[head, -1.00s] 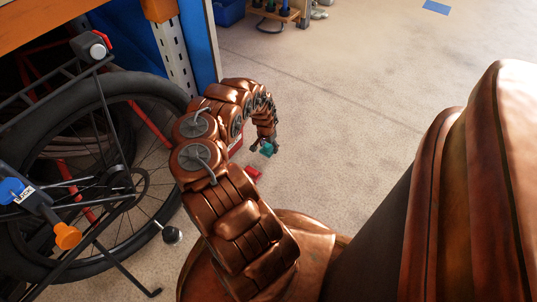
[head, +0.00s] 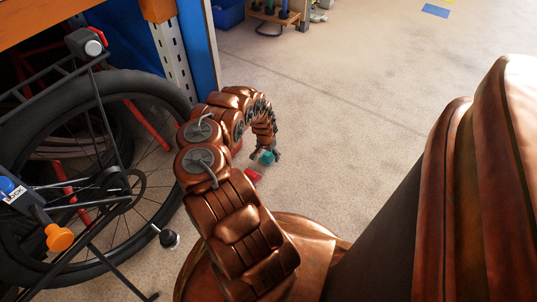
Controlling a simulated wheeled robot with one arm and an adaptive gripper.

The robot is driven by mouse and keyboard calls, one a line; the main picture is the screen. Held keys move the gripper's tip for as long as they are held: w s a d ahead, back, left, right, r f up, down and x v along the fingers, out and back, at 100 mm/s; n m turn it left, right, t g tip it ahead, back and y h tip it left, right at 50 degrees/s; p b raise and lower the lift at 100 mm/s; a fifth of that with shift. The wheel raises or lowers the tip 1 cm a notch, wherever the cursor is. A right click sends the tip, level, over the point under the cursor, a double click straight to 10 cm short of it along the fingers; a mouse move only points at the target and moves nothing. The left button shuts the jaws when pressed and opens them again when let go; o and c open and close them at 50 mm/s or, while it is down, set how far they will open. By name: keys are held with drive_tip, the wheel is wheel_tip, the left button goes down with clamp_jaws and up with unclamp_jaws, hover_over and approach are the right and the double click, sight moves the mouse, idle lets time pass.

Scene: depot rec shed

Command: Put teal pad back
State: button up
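The teal pad (head: 267,158) is a small teal block at the end of my arm, near the middle of the head view. My gripper (head: 268,154) points down, with its dark fingers around the pad. It looks shut on the pad, which seems held above the concrete floor. The fingers are small here and partly hidden by the pad and wrist.
A red block (head: 253,175) shows beside my forearm; what it rests on is unclear. A bicycle wheel (head: 88,105) and an orange knob (head: 59,237) are at left, by a blue rack panel (head: 199,45). A blue floor patch (head: 435,11) lies far right. The central floor is open.

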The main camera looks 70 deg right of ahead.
sight(267, 154)
drive_tip(key=shift+r, duration=0.1)
wheel_tip(267, 154, up, 12)
drive_tip(key=a+p, duration=0.1)
drive_tip(key=p, duration=0.6)
drive_tip(key=shift+w+a, duration=0.2)
drive_tip(key=shift+a, duration=0.15)
drive_tip(key=shift+s, duration=0.1)
